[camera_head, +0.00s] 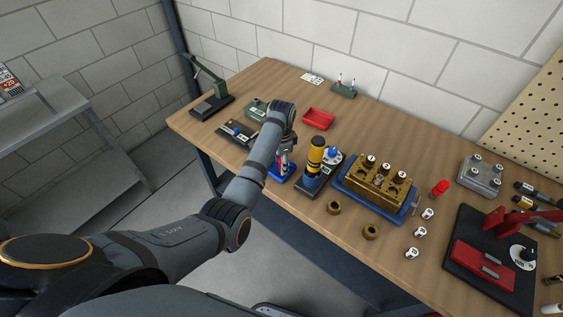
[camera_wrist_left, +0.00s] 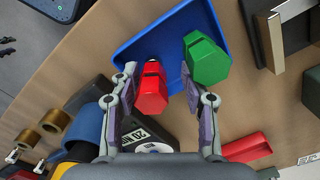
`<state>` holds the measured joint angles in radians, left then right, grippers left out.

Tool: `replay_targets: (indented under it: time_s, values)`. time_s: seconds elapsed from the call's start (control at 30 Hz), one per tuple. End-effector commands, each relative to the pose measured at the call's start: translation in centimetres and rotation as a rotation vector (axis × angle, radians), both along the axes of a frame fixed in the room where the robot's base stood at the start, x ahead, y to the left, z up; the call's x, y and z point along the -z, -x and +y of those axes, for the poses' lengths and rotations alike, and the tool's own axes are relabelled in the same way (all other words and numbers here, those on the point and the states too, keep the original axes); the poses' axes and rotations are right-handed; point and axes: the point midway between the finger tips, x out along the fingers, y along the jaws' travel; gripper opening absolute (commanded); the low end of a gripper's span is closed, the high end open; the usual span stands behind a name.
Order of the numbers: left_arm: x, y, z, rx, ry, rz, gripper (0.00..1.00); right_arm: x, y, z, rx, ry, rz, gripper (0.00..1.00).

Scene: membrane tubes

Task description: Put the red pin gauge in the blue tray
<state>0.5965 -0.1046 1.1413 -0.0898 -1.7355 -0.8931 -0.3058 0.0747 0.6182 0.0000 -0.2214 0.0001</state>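The red pin gauge (camera_wrist_left: 152,92) has a hexagonal body with a black band and shows between my left gripper's fingers in the left wrist view. My left gripper (camera_wrist_left: 157,75) is open, with a gap on the right finger's side; I cannot tell whether the left finger touches the gauge. The blue tray (camera_wrist_left: 152,38) lies beneath, and the gauge overlaps its near part. A green pin gauge (camera_wrist_left: 207,62) is at the tray's right side, beside the right finger. In the head view the blue tray (camera_head: 277,177) is partly hidden under my left gripper (camera_head: 285,152). My right gripper is out of view.
A yellow-and-black cylinder on a stand (camera_head: 315,155) is just right of the tray. A brass block (camera_head: 378,183) with numbered caps sits further right. A red open bin (camera_head: 318,119) lies behind. Two brass rings (camera_head: 371,232) lie near the front edge.

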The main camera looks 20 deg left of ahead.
Motion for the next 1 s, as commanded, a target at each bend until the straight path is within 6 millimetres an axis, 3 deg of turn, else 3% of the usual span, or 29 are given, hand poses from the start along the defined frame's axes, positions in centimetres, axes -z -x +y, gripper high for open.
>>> replay_targets:
  time_s: [0.23, 0.33, 0.67, 0.7, 0.73, 1.0]
  values:
    - [-0.1, 0.0, 0.0, 0.0, 0.001, -0.001, 0.47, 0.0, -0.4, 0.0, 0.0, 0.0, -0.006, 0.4]
    - [-1.0, -0.1, 0.0, 0.0, 0.0, -0.003, 0.47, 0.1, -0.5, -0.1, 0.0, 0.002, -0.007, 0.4]
    - [-9.0, -0.2, -0.1, 0.0, 0.001, -0.003, 0.47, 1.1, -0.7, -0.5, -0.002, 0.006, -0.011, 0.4]
    - [-9.9, -0.1, -0.1, 0.0, 0.002, -0.001, 0.47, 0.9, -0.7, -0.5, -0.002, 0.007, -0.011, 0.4]
    - [-11.1, 0.0, 0.0, 0.0, 0.001, 0.002, 0.47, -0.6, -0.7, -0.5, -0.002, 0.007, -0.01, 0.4]
    - [-12.5, 0.0, 0.0, -0.001, 0.0, 0.004, 0.47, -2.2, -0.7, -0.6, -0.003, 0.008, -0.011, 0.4]
